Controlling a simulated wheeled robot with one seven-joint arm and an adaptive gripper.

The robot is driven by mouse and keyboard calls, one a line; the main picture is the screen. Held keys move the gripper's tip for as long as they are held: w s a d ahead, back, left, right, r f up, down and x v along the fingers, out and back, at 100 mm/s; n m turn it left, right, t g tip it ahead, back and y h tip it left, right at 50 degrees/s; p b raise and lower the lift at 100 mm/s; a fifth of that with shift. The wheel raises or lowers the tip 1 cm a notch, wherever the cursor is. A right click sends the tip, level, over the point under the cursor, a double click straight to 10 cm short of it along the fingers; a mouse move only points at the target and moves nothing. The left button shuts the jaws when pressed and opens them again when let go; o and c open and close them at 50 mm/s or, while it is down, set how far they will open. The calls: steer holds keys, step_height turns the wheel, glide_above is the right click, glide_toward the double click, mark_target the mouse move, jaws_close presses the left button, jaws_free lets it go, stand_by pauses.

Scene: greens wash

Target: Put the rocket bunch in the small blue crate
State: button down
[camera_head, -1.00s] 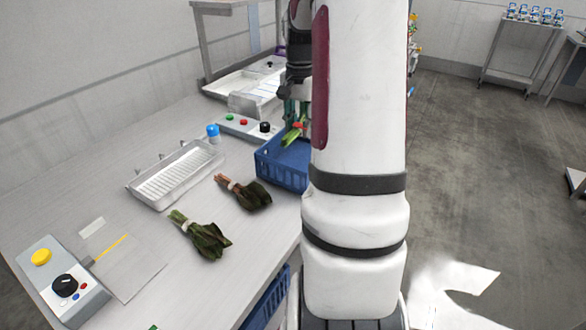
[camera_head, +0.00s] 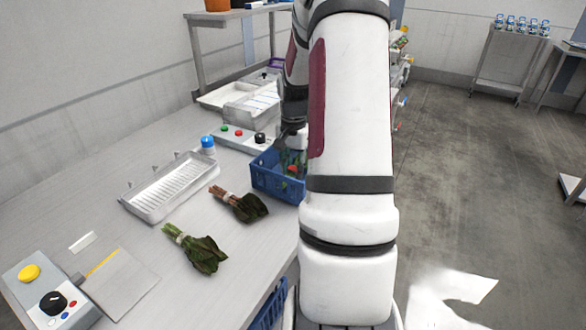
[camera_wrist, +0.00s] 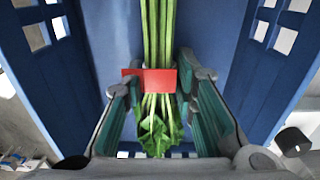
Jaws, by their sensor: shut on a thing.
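The bunch in my gripper, the rocket bunch (camera_wrist: 156,35), has long green stems, a red band and leafy green ends in the wrist view. My gripper (camera_wrist: 157,100) is shut on it at the band, with a finger on either side. My gripper (camera_head: 291,162) is down inside the small blue crate (camera_head: 266,182) in the head view. The crate's blue walls (camera_wrist: 45,85) rise on both sides in the wrist view. My arm hides the crate's right part in the head view, and the bunch is mostly hidden there.
Two other bunches, one with pale green stems (camera_head: 203,252) and one with reddish stems (camera_head: 243,206), lie left of the crate.

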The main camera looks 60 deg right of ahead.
steer(key=shift+f, duration=0.1)
steer(key=c, duration=1.3)
jaws_free()
